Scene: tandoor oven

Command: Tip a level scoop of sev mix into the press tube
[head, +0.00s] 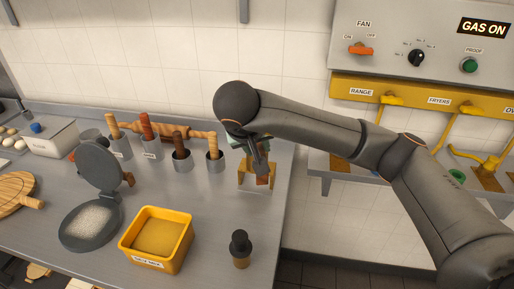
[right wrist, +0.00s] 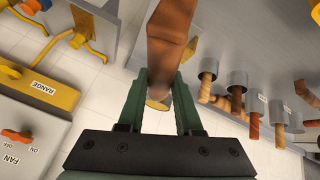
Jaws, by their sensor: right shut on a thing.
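The yellow bin (head: 184,258) of yellow mix stands near the front of the steel counter, with a label on its front. My right gripper (head: 262,168) is at the counter's right back, above or beside a tan stand (head: 243,178). Its green fingers (right wrist: 163,108) are closed on a brown wooden handle (right wrist: 168,45) in the right wrist view; a small yellowish round part shows between the fingers. I cannot tell whether this is the scoop. A dark cylinder with a black knob (head: 240,250) stands right of the bin; I cannot tell if it is the press tube. My left gripper is out of view.
A dark round hinged press (head: 70,240) with pale material stands left of the bin. Several metal cups with wooden-handled tools (head: 182,158) line the back. A wooden board (head: 14,190) lies far left.

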